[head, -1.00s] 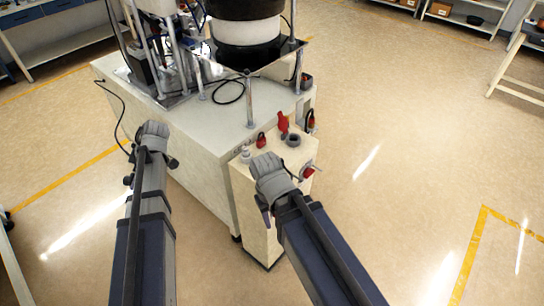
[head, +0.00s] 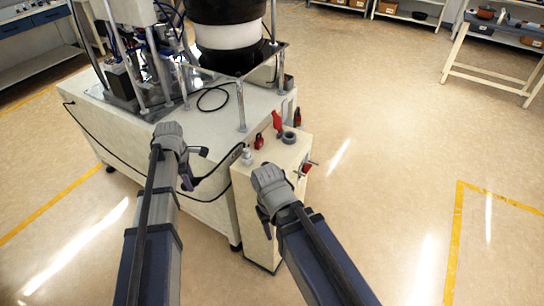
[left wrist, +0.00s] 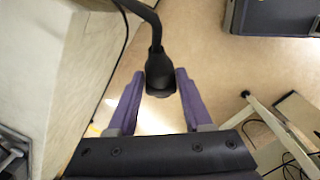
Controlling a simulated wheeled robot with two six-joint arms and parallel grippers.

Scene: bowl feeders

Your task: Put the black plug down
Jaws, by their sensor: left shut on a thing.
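In the left wrist view the black plug (left wrist: 159,70) hangs on a thick black cable (left wrist: 143,12) between the two purple fingers of my left gripper (left wrist: 160,78). The gripper is shut on it. In the head view my left gripper (head: 187,182) is in front of the cream machine cabinet, above the floor. My right gripper (head: 264,212) points down in front of the small cream cabinet. Its fingers are mostly hidden by the wrist, and I see nothing clearly held.
The small cabinet (head: 240,190) carries a red handle (head: 278,122), a dark ring (head: 289,137) and other small parts. A red knob (head: 307,167) sticks out of its side. The bowl feeder machine (head: 229,45) stands behind.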

